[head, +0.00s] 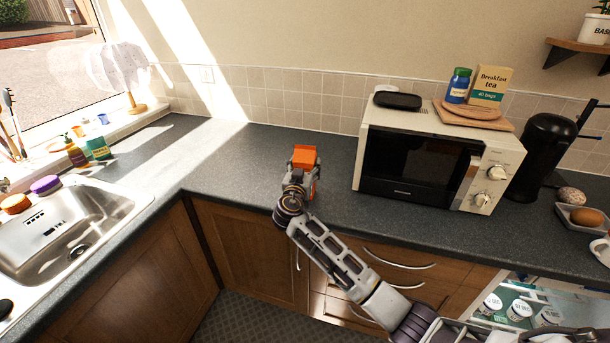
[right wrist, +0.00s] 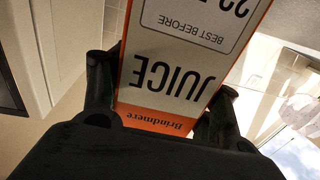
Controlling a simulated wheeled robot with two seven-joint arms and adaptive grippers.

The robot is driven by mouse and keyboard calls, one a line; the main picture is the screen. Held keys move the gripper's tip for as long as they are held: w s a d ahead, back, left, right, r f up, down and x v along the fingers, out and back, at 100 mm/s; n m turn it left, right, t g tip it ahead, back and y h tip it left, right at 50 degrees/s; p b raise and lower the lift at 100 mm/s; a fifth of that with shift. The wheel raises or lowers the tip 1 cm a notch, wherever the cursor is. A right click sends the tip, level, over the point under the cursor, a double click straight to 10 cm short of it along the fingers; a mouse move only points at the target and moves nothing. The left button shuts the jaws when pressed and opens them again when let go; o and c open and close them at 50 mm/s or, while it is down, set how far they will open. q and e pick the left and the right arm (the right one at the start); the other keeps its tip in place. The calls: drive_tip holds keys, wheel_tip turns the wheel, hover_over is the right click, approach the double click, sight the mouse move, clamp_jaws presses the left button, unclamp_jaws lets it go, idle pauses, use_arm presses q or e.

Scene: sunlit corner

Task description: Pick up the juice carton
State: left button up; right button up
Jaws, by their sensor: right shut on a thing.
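The juice carton (head: 305,156) is orange in the head view, at the end of my right arm over the counter left of the microwave. In the right wrist view the carton (right wrist: 180,75) shows a white face with "JUICE" upside down and an orange band. My right gripper (head: 301,172) is shut on it, with one dark finger on each side of the carton in the wrist view. Whether the carton's base touches the counter is hidden by the gripper. My left gripper is not in view.
A sink (head: 75,228) is at the left. The grey counter (head: 236,165) is clear around the carton.

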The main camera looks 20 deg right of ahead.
drive_tip(key=shift+r, duration=0.1)
drive_tip(key=shift+c, duration=0.3)
drive_tip(key=shift+r, duration=0.85)
wheel_tip(320, 180, up, 6)
drive_tip(key=shift+r+b, duration=0.25)
drive_tip(key=shift+b, duration=0.05)
drive_tip(key=shift+r, duration=0.7)
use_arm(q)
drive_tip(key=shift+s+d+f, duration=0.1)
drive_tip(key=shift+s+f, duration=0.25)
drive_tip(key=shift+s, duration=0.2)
use_arm(e)
drive_tip(key=shift+r, duration=0.2)
